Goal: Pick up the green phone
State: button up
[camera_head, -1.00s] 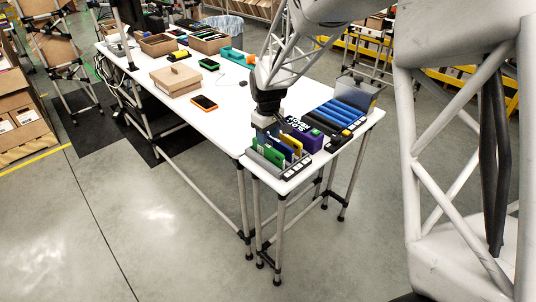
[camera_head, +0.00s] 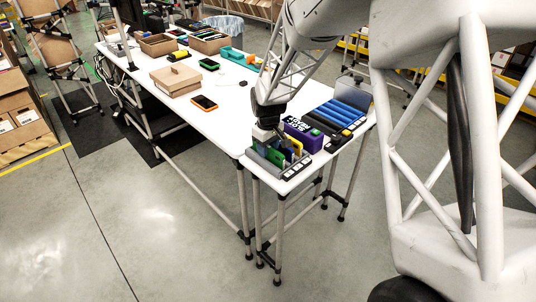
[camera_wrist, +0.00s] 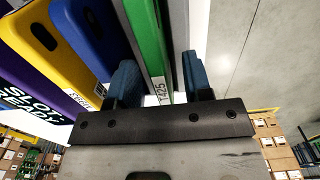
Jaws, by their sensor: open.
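The green phone (camera_wrist: 147,38) stands on edge in the wrist view, with a small white number label near its end. It also shows in the rack (camera_head: 291,172) in the head view (camera_head: 275,157), partly covered by my gripper. My gripper (camera_wrist: 159,68) is open, its blue fingers on either side of the green phone, the left finger nearer to it. The gripper (camera_head: 266,143) is at the rack in the head view. Whether either finger touches the phone I cannot tell.
A blue phone (camera_wrist: 82,32) and a yellow phone (camera_wrist: 52,50) stand left of the green one. Another green-edged phone (camera_head: 209,64) lies on the white table (camera_head: 222,105).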

jog(key=shift+c, duration=0.3)
grip_shut()
jog(key=shift+r, duration=0.15)
jog(key=shift+r, duration=0.8)
jog(key=shift+s+r, duration=0.15)
jog(key=shift+r, duration=0.8)
jog(key=s+d+r, duration=0.1)
jog(key=s+d, duration=0.3)
jog(key=s, duration=1.1)
jog(key=shift+d+r, duration=0.15)
